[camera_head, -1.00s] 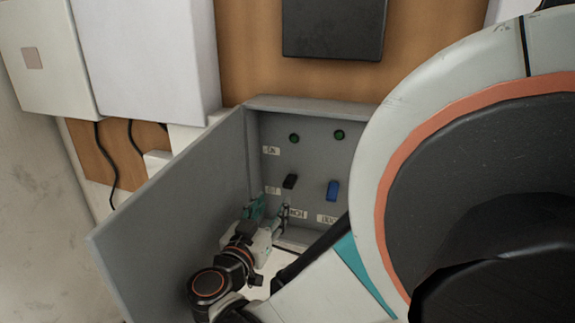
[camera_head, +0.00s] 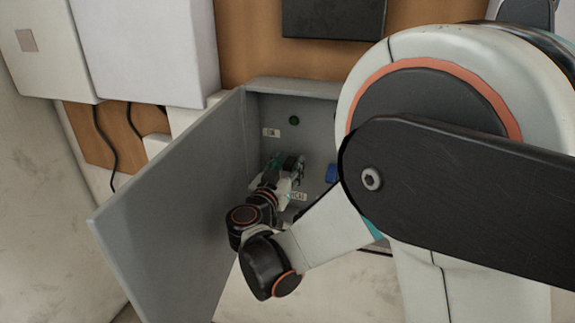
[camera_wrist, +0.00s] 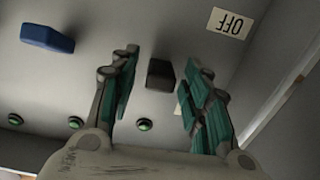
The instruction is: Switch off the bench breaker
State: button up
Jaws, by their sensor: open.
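A black switch lever (camera_wrist: 160,74) stands out from the panel of the open grey box and lies between my fingers in the wrist view. Bare panel shows beside it, and I cannot make out finger contact. A label reading OFF (camera_wrist: 230,23) is beyond it, upside down. A blue switch lever (camera_wrist: 47,39) sits to the left; part of it shows in the head view (camera_head: 332,173). My gripper (camera_wrist: 160,60) is open, its fingers either side of the black lever. In the head view my gripper (camera_head: 287,163) reaches into the box and largely hides that lever.
The box's open door (camera_head: 175,195) stands close left of my arm. A dark box (camera_head: 334,17) hangs above. My arm covers the right of the box.

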grip_shut()
jog(key=f+t+b, duration=0.1)
jog(key=b, duration=0.3)
jog(key=shift+f, duration=0.1)
jog(key=t+b, duration=0.1)
jog(key=b, duration=0.1)
jog(key=f+t+h+b, duration=0.1)
jog(key=b, duration=0.2)
jog(key=shift+w+t, duration=0.2)
jog(key=shift+t, duration=0.1)
jog(key=shift+d+t+h+b, duration=0.1)
jog(key=shift+t+h+b, duration=0.3)
jog(key=shift+b, duration=0.7)
jog(key=shift+r, duration=0.1)
grip_release()
